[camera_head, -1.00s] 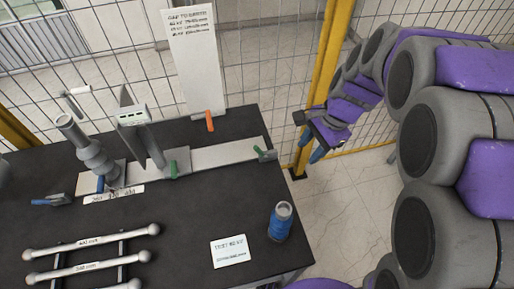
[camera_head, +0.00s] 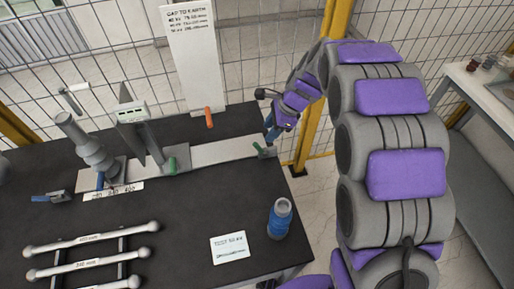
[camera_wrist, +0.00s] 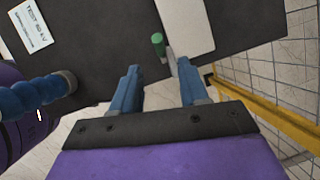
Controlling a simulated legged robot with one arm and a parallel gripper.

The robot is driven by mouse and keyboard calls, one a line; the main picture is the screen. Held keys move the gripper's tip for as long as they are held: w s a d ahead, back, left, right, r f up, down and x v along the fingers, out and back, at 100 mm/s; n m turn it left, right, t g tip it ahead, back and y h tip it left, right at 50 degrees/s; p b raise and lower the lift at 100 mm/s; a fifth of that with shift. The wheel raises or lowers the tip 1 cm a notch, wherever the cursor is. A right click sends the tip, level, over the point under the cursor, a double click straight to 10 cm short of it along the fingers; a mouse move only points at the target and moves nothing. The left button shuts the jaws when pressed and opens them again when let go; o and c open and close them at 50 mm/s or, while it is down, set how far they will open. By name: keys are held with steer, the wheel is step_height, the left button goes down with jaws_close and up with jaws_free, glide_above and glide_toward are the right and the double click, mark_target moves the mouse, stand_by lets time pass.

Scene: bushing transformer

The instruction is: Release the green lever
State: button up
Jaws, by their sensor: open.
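A green lever (camera_head: 265,151) sits at the right end of the pale rail (camera_head: 225,151) on the black table. A second green lever (camera_head: 172,165) stands near the middle of the rail. My gripper (camera_head: 270,128) is just behind and above the right-hand lever in the head view, with its blue fingers pointing down. In the wrist view my gripper (camera_wrist: 158,66) is open and empty. A green lever (camera_wrist: 158,40) shows there just beyond the fingertips, roughly centred between them. They look apart, but I cannot tell the height gap.
An orange lever (camera_head: 209,117) stands behind the rail. A blue bottle (camera_head: 279,220) and a white card (camera_head: 229,247) are at the table's front right. A grey ribbed bushing (camera_head: 92,150) stands at the left. A yellow fence post (camera_head: 318,110) rises behind my arm.

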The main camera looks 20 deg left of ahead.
mark_target(257, 147)
steer(key=b+x, duration=0.2)
steer(key=x, duration=0.9)
steer(key=shift+f, duration=0.2)
jaws_close()
